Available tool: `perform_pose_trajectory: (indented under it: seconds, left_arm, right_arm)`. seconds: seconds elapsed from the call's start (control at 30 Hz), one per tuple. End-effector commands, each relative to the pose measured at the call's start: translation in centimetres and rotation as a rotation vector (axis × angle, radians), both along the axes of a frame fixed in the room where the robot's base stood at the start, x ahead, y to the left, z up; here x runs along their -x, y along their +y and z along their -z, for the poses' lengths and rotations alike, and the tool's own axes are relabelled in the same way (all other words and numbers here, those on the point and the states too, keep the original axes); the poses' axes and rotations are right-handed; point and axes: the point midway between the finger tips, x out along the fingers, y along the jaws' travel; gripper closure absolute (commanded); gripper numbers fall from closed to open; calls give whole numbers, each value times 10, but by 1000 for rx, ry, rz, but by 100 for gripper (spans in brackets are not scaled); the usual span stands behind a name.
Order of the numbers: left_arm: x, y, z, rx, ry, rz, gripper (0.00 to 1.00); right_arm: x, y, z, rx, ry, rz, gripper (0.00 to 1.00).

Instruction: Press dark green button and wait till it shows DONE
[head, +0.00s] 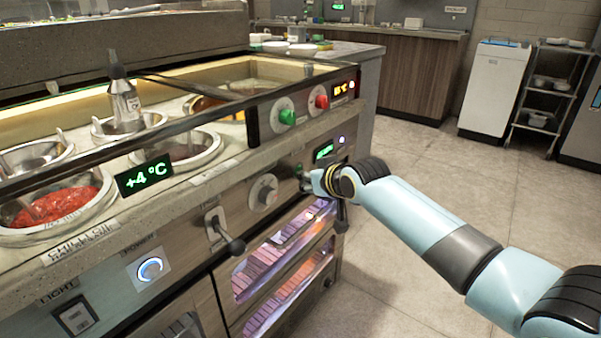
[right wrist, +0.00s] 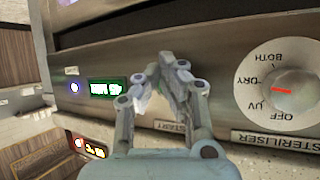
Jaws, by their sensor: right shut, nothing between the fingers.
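My right gripper (head: 311,181) is shut and empty, with its fingertips at the steriliser's front panel, below and left of a small lit green display (head: 323,151). In the right wrist view the shut fingers (right wrist: 168,75) point at the panel between the display (right wrist: 106,88) and the steriliser dial (right wrist: 282,91). A partly covered label that seems to read START (right wrist: 173,127) is beside them. I cannot make out the dark green button; the fingers cover that spot. Whether they touch it I cannot tell. The display text is too blurred to read. My left gripper is out of view.
A green knob (head: 287,117) and a red knob (head: 321,102) sit on the upper panel. A dial (head: 264,192) and a lever handle (head: 235,246) are left of my gripper. Glowing drawer windows (head: 285,255) lie below. Open floor (head: 430,170) lies to the right.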

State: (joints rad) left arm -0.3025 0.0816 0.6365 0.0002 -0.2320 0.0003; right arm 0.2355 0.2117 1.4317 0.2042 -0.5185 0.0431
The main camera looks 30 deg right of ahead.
Motion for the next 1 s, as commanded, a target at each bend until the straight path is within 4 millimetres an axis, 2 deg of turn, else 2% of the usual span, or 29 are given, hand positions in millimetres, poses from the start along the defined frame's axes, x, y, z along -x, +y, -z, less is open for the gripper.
perform_pose_trajectory:
  seconds: [0.27,0.57,1.0]
  left_arm:
    - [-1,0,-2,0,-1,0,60]
    - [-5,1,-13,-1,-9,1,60]
    - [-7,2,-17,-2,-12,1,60]
  right_arm:
    - [1,-1,-1,0,-1,0,100]
    - [15,-6,-3,1,-1,0,100]
    - [22,-9,-1,1,1,-1,100]
